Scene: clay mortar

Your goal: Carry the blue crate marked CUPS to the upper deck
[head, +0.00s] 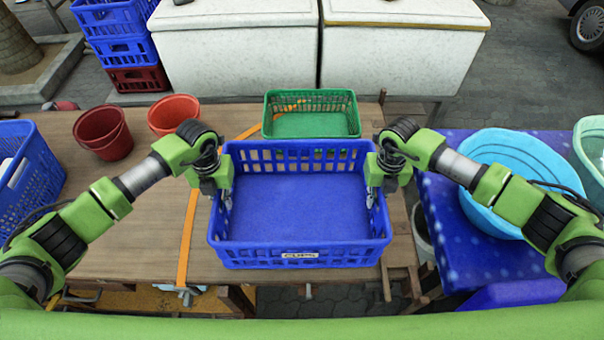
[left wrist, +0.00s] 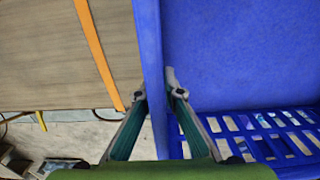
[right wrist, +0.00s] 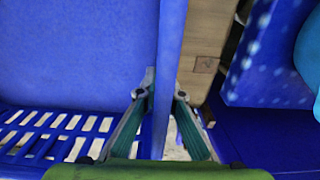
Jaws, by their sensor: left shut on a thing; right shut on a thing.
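The blue crate marked CUPS (head: 300,257) is in the middle of the head view, empty, with its label on the near wall. It looks level over the near part of the wooden table. My left gripper (head: 226,198) is shut on the crate's left wall; in the left wrist view its fingers (left wrist: 159,90) sit on either side of the wall's rim (left wrist: 149,50). My right gripper (head: 376,195) is shut on the right wall; in the right wrist view its fingers (right wrist: 164,90) straddle that rim (right wrist: 171,45). I cannot tell whether the crate touches the table. The upper deck is not clearly identifiable.
A green basket (head: 311,124) stands just behind the crate. Two red buckets (head: 103,132) and another blue crate (head: 28,172) are on the left of the table (head: 140,225). A light-blue basin (head: 515,165) is at right. White boxes (head: 235,50) stand behind.

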